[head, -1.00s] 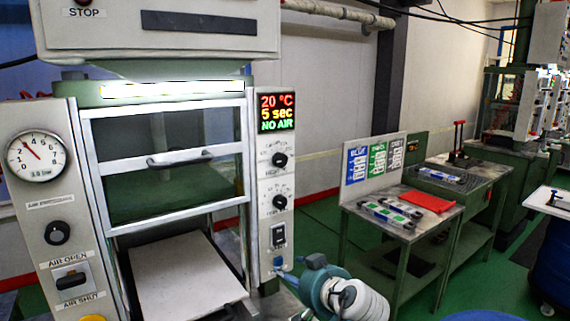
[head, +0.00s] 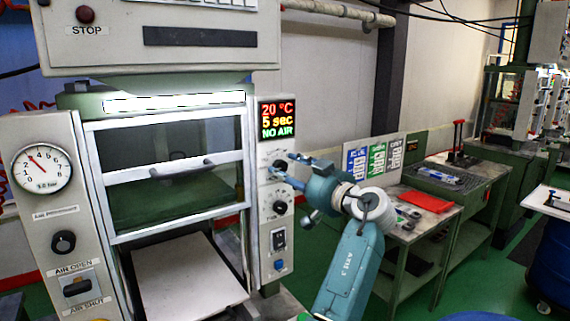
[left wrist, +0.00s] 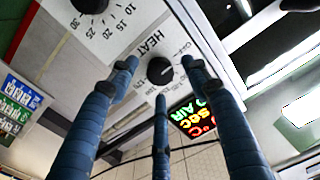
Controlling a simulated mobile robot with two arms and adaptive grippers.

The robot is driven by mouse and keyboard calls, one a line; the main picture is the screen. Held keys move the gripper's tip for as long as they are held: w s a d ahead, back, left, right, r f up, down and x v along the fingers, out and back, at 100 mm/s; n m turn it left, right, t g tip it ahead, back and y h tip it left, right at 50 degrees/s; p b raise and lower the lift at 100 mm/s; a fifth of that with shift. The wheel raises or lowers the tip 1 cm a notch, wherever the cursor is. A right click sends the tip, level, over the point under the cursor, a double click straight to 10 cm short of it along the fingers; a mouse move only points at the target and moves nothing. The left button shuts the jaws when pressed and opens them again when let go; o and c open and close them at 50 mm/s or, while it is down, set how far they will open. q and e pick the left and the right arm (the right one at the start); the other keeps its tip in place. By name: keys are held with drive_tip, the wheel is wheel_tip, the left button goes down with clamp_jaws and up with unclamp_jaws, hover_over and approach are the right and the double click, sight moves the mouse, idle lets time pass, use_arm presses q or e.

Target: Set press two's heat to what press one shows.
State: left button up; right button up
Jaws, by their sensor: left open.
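The near press has a control strip (head: 268,238) with a lit display (head: 277,119) reading 20 °C, 5 sec and NO AIR. The heat knob (left wrist: 160,70) is black and round, beside the word HEAT in the left wrist view. My left gripper (head: 286,167) is at this knob in the head view, partly covering it. Its three blue fingers (left wrist: 160,80) are open, spread around the knob; I cannot tell if any touches it. Another knob (head: 280,208) sits below, with a time-like scale; it also shows in the left wrist view (left wrist: 90,4). My right gripper is out of view.
A pressure gauge (head: 42,168) and an air switch (head: 77,287) are on the press's left panel. The window guard (head: 165,150) has a bar handle. A bench (head: 446,215) with a red cloth (head: 426,201) stands behind my arm. Another press (head: 508,100) stands far right.

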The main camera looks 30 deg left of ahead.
use_arm(q)
drive_tip(key=shift+x, duration=0.85)
drive_tip(key=c, duration=1.1)
